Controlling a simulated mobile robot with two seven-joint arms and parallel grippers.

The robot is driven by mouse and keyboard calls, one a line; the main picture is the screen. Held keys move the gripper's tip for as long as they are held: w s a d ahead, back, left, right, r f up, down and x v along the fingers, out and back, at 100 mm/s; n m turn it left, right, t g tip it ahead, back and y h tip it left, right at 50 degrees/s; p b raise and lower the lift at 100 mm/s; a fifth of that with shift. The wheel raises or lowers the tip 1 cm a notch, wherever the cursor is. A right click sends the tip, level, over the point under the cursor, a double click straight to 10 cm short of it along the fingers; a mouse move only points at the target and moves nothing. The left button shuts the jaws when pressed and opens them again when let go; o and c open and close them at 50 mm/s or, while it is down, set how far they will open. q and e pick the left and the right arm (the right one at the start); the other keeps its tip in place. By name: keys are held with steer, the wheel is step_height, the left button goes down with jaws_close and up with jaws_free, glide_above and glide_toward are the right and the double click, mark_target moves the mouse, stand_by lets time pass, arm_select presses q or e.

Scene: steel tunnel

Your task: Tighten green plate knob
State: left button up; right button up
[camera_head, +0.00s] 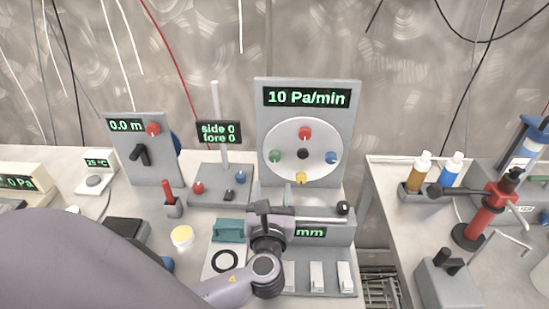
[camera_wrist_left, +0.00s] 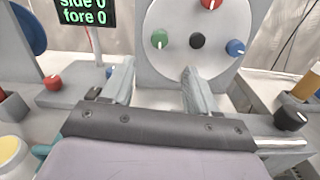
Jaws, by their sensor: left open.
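The green plate knob (camera_head: 274,156) sits on the left side of a round white plate (camera_head: 318,138) on an upright grey panel. A red knob (camera_head: 305,133) is at the top of the plate, a blue knob (camera_head: 331,158) at the right, a yellow knob (camera_head: 300,178) at the bottom and a black hub (camera_head: 302,154) in the middle. My left gripper (camera_head: 268,208) is below and in front of the plate. In the left wrist view its two fingers (camera_wrist_left: 160,78) are spread and empty, with the green knob (camera_wrist_left: 159,40) beyond and above the gap, apart from them.
The panel display (camera_head: 306,97) reads 10 Pa/min. Left of it stand a "side 0 fore 0" display (camera_head: 219,132) on a post and a "0.0 m" panel (camera_head: 139,165). Bottles (camera_head: 418,172) and a red stand (camera_head: 472,232) are on the right table.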

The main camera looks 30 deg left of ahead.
mark_target(274, 159)
arm_select(q)
steer(key=x, duration=1.1)
steer(key=shift+r+p, duration=0.1)
steer(key=shift+p, duration=0.2)
steer(key=shift+s, duration=0.1)
